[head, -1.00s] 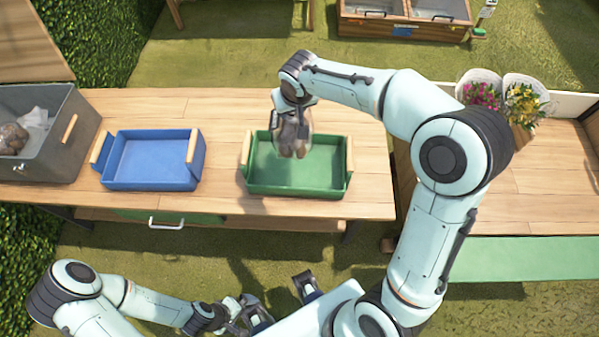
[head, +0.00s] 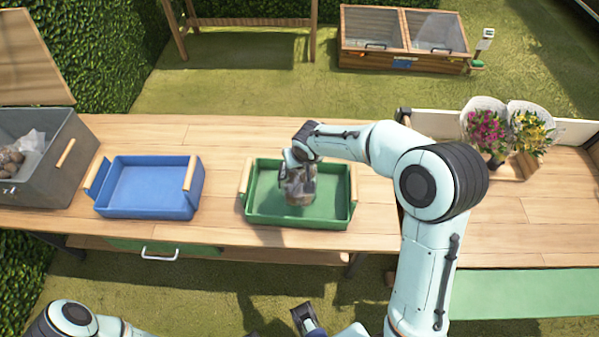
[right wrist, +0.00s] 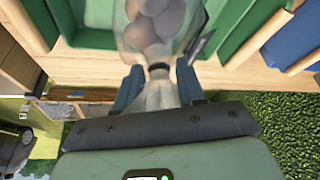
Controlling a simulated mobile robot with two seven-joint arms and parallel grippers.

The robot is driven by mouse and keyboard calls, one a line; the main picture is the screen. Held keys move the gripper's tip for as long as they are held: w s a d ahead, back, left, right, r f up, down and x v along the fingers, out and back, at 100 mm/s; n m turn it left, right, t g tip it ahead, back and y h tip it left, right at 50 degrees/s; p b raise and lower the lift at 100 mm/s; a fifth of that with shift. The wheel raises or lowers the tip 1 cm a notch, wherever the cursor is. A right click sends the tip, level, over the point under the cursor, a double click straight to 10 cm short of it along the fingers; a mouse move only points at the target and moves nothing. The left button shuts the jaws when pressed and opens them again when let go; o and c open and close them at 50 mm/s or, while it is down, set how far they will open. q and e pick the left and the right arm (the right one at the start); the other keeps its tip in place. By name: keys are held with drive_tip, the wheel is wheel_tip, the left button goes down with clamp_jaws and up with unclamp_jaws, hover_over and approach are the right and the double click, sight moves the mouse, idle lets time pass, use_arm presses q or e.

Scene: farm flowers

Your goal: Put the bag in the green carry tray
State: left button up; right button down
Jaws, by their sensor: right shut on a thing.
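The bag (head: 299,186) is clear plastic with brownish round lumps inside. It hangs upright over the middle of the green carry tray (head: 262,219), within its rim in the head view; whether it touches the floor I cannot tell. My right gripper (head: 292,160) is above the tray, shut on the bag's gathered neck. In the right wrist view the two fingers (right wrist: 158,82) pinch the neck below a dark tie, with the bag (right wrist: 155,25) full of round lumps. The green tray's wall (right wrist: 95,15) shows there too. My left gripper is not clearly in view.
A blue tray (head: 150,214) with wooden handles stands left of the green tray. A grey crate (head: 62,150) with a similar bag is at the far left. Bouquets (head: 490,128) stand on the right table. Bare wood (head: 223,190) lies between the trays.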

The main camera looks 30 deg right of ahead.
sight(301, 170)
drive_tip(key=shift+f+b, duration=0.35)
drive_tip(key=shift+f, duration=1.9)
drive_tip(key=shift+f, duration=0.2)
drive_tip(key=c, duration=0.7)
unclamp_jaws()
drive_tip(key=shift+o, duration=0.2)
drive_tip(key=shift+r, duration=0.1)
drive_tip(key=shift+r, duration=0.3)
drive_tip(key=p+v, duration=0.1)
drive_tip(key=v, duration=1)
drive_tip(key=shift+s+r, duration=0.15)
drive_tip(key=shift+r, duration=0.1)
